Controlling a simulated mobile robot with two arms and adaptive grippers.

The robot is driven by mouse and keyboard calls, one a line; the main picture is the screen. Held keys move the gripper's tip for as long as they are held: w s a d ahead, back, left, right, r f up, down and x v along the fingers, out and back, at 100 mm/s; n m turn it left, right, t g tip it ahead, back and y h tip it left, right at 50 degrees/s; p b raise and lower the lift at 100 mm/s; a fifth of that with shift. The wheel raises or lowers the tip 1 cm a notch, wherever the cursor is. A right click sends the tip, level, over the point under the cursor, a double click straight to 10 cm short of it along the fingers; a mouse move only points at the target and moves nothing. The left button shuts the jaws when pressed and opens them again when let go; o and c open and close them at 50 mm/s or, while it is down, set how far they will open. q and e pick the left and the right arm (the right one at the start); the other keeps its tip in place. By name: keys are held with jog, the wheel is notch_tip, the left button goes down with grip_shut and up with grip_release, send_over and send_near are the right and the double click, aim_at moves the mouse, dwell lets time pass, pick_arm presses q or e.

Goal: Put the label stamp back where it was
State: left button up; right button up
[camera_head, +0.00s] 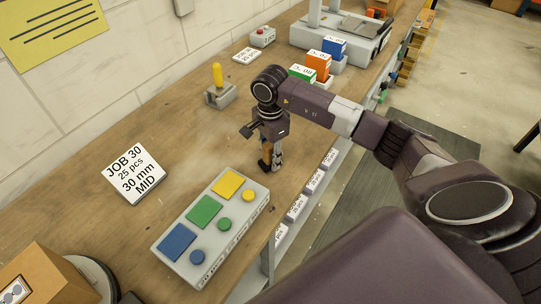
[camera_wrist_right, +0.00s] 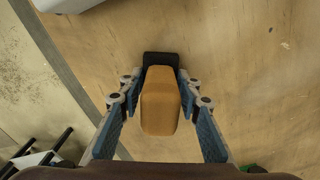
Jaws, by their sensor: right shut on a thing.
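The label stamp, with a tan wooden handle (camera_wrist_right: 160,105) and a black base (camera_wrist_right: 160,60), is between the fingers of my right gripper (camera_wrist_right: 160,100). In the head view my right gripper (camera_head: 270,158) points down over the wooden bench, near its front edge, shut around the stamp's handle. The stamp's black base (camera_head: 264,165) is low, close to the bench top; I cannot tell if it touches. My left gripper is not in view.
A grey panel (camera_head: 262,205) with yellow, green and blue pads and buttons lies nearer. A job card (camera_head: 138,172) is at left. A grey block with a yellow knob (camera_head: 217,78) stands behind. Green, orange and blue boxes (camera_head: 318,62) stand farther right. Bench between card and gripper is clear.

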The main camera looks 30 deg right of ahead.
jog(key=shift+f, duration=0.15)
jog(key=o, duration=1)
jog(key=shift+r, duration=0.35)
notch_tip(320, 180, up, 10)
jog(key=b, duration=0.3)
jog(key=shift+r, duration=0.85)
